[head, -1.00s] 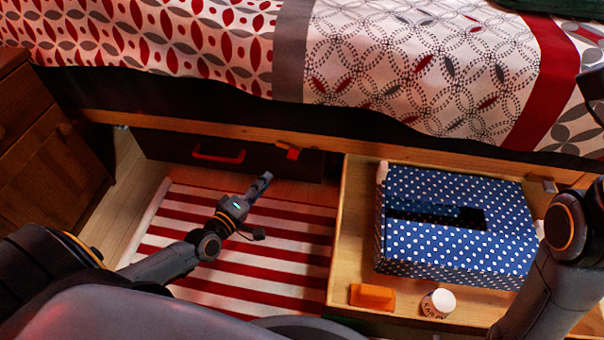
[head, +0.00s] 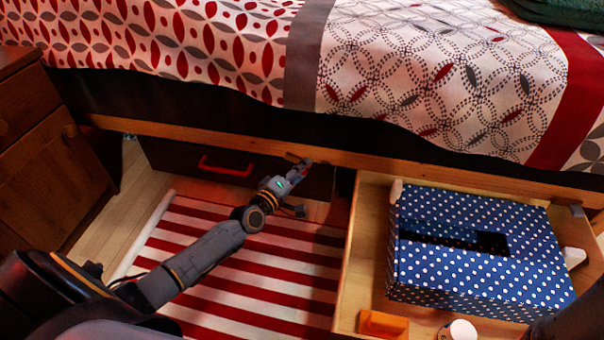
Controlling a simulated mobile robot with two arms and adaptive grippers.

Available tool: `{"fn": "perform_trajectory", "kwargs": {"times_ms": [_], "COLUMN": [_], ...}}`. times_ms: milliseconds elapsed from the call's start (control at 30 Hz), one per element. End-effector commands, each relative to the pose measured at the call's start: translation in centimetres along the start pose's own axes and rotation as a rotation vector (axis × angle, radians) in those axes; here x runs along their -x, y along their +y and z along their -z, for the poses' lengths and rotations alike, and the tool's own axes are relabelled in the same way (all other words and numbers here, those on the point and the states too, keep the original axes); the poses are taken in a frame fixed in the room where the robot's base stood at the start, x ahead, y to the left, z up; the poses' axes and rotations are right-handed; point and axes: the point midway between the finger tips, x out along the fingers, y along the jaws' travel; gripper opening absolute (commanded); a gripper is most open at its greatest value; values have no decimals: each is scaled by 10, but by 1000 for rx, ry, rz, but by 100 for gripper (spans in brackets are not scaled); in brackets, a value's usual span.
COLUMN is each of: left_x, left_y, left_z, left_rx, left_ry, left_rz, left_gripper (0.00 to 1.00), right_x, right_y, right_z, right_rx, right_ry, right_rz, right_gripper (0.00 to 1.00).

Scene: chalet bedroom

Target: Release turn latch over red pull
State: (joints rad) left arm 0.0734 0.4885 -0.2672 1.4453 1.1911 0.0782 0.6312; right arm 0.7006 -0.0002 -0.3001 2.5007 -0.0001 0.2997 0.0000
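The dark drawer (head: 168,158) under the bed has a red pull (head: 228,169) on its front. A small wooden turn latch (head: 293,157) sits on the bed rail at the drawer's upper right, to the right of the pull. My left gripper (head: 303,188) is open, its fingers spread apart. Its upper finger is at the latch and partly hides it and its red part. I cannot tell whether they touch. The latch's exact angle is hard to see. My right gripper is outside the view; only a dark part of my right arm shows at the lower right.
An open wooden drawer (head: 346,272) on the right holds a blue dotted box (head: 480,270), an orange block (head: 383,324) and a white-lidded jar (head: 459,331). A striped rug (head: 250,290) covers the floor. A wooden cabinet (head: 55,175) stands at left.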

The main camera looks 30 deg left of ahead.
Motion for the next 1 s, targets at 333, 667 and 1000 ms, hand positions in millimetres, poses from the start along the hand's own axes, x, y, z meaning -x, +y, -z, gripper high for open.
{"fn": "perform_trajectory", "kwargs": {"times_ms": [333,667,1000], "left_x": [-6,-6,-6], "left_y": [0,0,4], "left_z": [0,0,0], "left_rx": [-1,0,198], "left_ry": [-1,0,0], "left_rz": [0,0,-85], "left_gripper": [36,0,0], "right_x": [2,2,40], "right_y": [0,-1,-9], "right_z": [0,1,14], "right_rx": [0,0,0], "right_ry": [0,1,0], "right_rz": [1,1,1], "right_gripper": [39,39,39]}}
